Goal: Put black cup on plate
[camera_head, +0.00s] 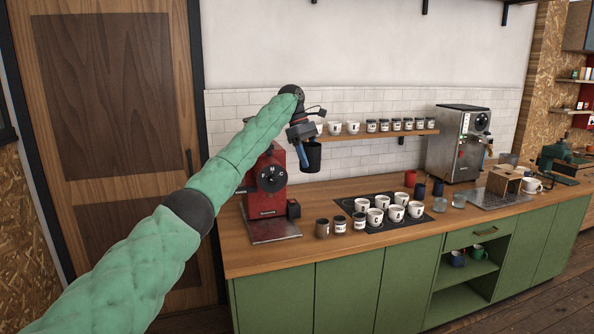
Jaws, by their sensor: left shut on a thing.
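My left gripper (302,137) is shut on a black cup (313,158). It holds the cup up in the air, above the counter and just right of the red grinder's top. The cup looks about upright. I cannot make out a clear plate. A flat metal base plate (268,233) lies under the red grinder. A black tray (402,226) lies on the counter to the right of and below the held cup, with several white cups on it. My right gripper is not in view.
The red grinder (265,186) stands behind my left arm. Small jars (340,225) stand along the counter front. A wooden shelf (386,136) with cups and jars runs along the wall. An espresso machine (459,143) stands farther right. The wooden counter (318,263) is bare along its front edge.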

